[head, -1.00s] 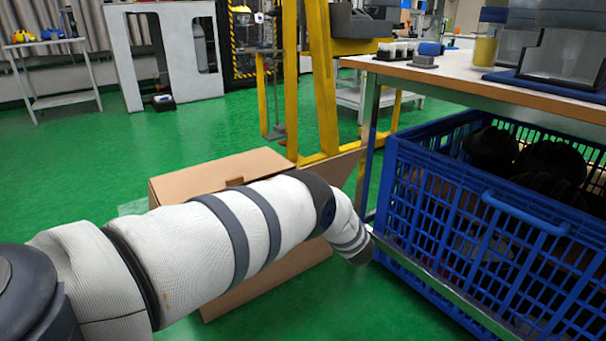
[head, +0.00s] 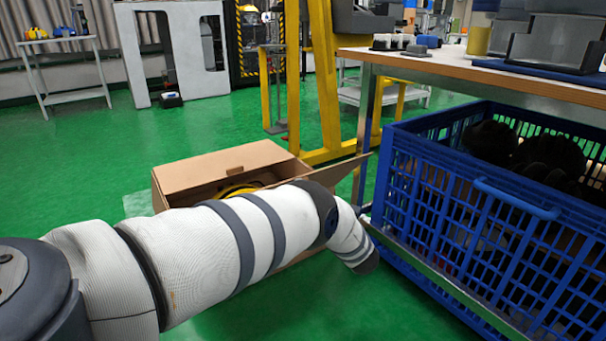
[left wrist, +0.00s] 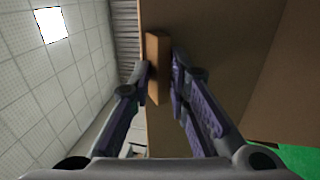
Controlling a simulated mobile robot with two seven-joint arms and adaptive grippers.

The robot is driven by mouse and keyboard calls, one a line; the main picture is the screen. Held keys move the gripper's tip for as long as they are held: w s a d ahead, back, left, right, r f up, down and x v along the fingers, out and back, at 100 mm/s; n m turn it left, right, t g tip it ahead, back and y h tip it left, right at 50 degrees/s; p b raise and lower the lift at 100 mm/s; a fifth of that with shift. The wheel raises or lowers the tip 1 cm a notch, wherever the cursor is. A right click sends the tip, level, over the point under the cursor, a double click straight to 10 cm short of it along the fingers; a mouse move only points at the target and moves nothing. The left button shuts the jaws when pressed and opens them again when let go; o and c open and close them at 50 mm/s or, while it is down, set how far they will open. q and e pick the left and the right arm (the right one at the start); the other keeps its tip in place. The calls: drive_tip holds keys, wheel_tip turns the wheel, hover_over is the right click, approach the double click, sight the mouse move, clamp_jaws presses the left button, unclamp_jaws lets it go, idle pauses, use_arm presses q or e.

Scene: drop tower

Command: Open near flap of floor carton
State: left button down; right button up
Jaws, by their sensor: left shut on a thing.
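The brown floor carton (head: 215,166) stands on the green floor, partly behind my left arm. Its far flap shows with a small tab on it, and the top is partly open, with a yellow thing (head: 240,190) inside. The near flap is hidden by my arm in the head view. In the left wrist view my left gripper (left wrist: 160,68) is shut on a light brown tab (left wrist: 157,85) on a cardboard panel (left wrist: 225,60). In the head view my left gripper is hidden behind the arm. My right gripper is not in view.
A yellow frame (head: 325,80) stands behind the carton.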

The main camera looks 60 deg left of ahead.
use_arm(q)
drive_tip(key=shift+s+a+f, duration=0.2)
drive_tip(key=shift+s+f, duration=0.1)
drive_tip(key=shift+f, duration=0.35)
drive_tip(key=c, duration=1.9)
unclamp_jaws()
drive_tip(key=shift+a+f, duration=0.1)
drive_tip(key=shift+a, duration=0.05)
drive_tip(key=v, duration=0.8)
drive_tip(key=r+v, duration=0.1)
drive_tip(key=v, duration=0.3)
drive_tip(key=shift+w, duration=0.25)
